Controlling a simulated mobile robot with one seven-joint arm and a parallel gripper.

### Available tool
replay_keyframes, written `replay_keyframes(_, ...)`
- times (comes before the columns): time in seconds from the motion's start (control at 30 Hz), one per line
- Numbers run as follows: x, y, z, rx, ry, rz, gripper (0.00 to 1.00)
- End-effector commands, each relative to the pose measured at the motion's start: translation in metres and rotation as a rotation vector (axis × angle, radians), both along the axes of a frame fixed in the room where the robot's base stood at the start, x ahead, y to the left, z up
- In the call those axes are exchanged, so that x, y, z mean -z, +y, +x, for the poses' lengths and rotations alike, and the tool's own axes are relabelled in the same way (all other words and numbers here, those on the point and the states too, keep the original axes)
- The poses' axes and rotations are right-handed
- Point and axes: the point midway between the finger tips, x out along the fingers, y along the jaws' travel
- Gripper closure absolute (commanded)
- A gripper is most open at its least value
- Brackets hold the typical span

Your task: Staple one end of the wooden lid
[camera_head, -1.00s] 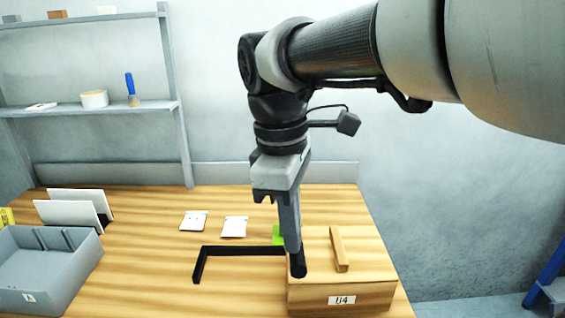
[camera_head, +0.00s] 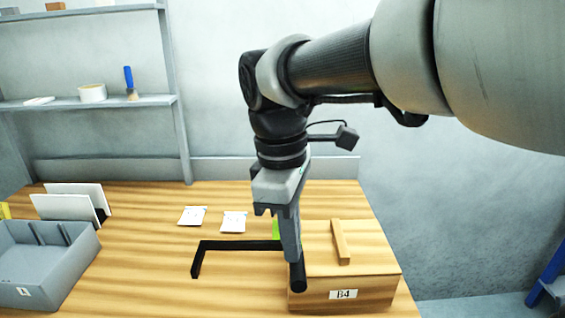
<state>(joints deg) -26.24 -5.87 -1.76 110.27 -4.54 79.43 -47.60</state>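The wooden lid (camera_head: 368,250) lies on top of a wooden box (camera_head: 375,290) labelled B4, at the table's front right. A wooden handle bar (camera_head: 341,242) runs across the lid. My gripper (camera_head: 297,284) points down at the lid's left end. A long grey tool body with a black rounded tip extends down from my wrist, its tip overlapping the box's left edge in the picture. I cannot tell whether the tip touches the lid. The fingers are seen side-on, so their opening is unclear.
A black angled bracket (camera_head: 235,245) lies on the table left of the box. Two white cards (camera_head: 233,222) lie behind it. A green item (camera_head: 276,230) is partly hidden by my gripper. A grey bin (camera_head: 45,265) stands at the left. A shelf (camera_head: 90,103) is behind.

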Motion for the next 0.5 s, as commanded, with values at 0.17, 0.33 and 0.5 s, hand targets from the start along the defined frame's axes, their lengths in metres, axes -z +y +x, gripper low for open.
replay_keyframes(0.17,-0.002,0.002,0.001,-0.001,0.000,-0.001,1.00)
replay_keyframes(0.33,-0.012,0.021,0.006,-0.003,0.003,-0.001,1.00)
replay_keyframes(0.5,-0.010,0.029,0.009,0.000,0.000,0.000,1.00)
